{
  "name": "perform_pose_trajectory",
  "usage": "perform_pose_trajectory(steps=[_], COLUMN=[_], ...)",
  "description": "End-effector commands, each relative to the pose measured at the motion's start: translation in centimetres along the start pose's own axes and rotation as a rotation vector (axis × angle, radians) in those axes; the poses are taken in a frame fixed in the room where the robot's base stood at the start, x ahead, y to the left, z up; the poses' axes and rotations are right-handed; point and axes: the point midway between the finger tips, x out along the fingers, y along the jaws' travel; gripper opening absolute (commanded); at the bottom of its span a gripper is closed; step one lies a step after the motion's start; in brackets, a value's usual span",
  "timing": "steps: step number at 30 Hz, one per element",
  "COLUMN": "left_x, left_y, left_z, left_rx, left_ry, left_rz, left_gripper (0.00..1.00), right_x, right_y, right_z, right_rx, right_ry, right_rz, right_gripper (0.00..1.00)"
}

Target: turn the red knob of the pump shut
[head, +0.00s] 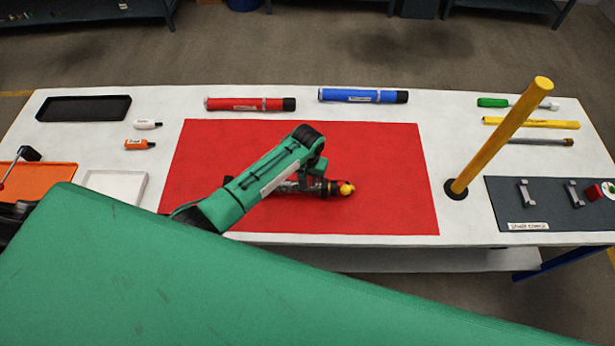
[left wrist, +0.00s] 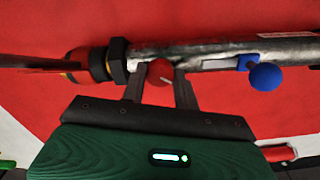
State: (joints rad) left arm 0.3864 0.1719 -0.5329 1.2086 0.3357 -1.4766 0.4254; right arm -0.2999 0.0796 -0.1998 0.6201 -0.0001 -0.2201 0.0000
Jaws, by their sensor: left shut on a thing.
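The pump (head: 333,188) lies on the red mat (head: 390,150). In the head view my arm covers most of it, leaving its dark end with a yellow tip in sight. In the left wrist view the pump's metal tube (left wrist: 215,55) runs across the top, with a black nut at left. The round red knob (left wrist: 160,72) with a pale mark sits beside that nut. A blue knob (left wrist: 265,77) sits further right. My left gripper (left wrist: 160,88) is shut on the red knob, one finger on each side. It is over the pump in the head view (head: 316,172). My right gripper is not in view.
A red tube (head: 250,104) and a blue tube (head: 362,96) lie behind the mat. A tall yellow post (head: 505,130) stands to the right, near a dark pad (head: 545,205) with brackets. Trays and small bottles are at left. The mat's right part is clear.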

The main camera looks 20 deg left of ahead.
Motion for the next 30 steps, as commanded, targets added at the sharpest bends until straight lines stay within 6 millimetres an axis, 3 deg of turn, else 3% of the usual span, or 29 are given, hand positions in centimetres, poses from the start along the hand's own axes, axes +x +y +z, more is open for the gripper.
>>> perform_pose_trajectory(steps=[22,23,26,30], left_x=[-0.11,-0.11,-0.10,-0.06], left_y=[0.05,0.05,0.05,0.04], left_z=[-0.08,-0.08,-0.07,-0.04], left_rx=[-0.091,-0.091,-0.090,-0.090], left_ry=[0.002,0.002,0.002,0.002], left_rz=[0.002,0.002,0.001,0.001], left_gripper=[0.07,0.32,0.52,0.52], right_x=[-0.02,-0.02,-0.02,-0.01], right_y=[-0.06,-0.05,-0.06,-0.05], right_z=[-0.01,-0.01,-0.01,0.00], right_rx=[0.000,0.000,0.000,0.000], right_ry=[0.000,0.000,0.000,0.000], right_rz=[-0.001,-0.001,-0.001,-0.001], right_gripper=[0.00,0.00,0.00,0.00])
